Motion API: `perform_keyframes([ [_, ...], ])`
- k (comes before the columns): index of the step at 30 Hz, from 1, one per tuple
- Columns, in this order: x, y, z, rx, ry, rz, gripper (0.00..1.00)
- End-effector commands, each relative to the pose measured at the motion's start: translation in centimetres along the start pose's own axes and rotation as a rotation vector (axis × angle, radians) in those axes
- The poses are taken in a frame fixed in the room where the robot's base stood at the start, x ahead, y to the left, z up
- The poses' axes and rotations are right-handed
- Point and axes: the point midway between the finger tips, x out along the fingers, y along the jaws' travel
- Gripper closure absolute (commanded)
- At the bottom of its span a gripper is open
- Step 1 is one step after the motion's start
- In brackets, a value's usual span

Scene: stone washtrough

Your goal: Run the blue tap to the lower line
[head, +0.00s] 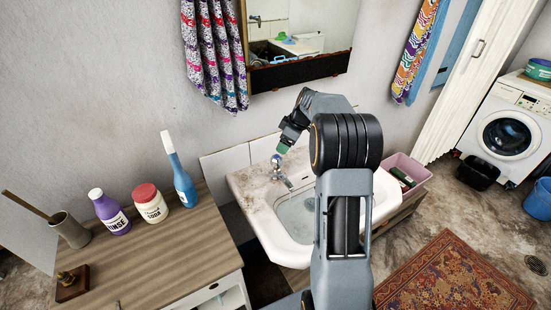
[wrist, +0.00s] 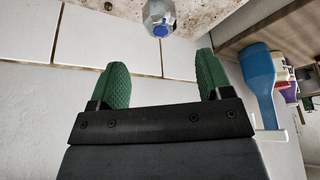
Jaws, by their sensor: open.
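The blue tap's knob (head: 276,159) stands at the back of the white basin (head: 265,228); a metal spout (head: 285,180) shows just below it. In the wrist view the knob (wrist: 159,18) is clear and faceted with a blue centre. My gripper (head: 283,148) is right above the knob in the head view. In the wrist view my gripper (wrist: 155,75) has its green fingers wide apart with nothing between them. The knob lies beyond the fingertips, roughly midway between them, apart from both. My arm hides the basin's right part. I cannot make out a lower line.
A wooden counter (head: 160,262) at left holds a blue bottle (head: 181,178), a red-lidded tub (head: 151,204) and a purple bottle (head: 110,213). A mirror (head: 300,40) hangs behind the basin. A pink crate (head: 412,166) is at the right.

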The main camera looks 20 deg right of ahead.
Motion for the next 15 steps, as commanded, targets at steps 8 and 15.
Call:
perform_keyframes([
  [8, 5.5, 0.1, 0.1, 0.003, -0.001, -0.007, 0.28],
  [15, 8.6, 0.4, 0.2, 0.004, 0.0, -0.008, 0.28],
])
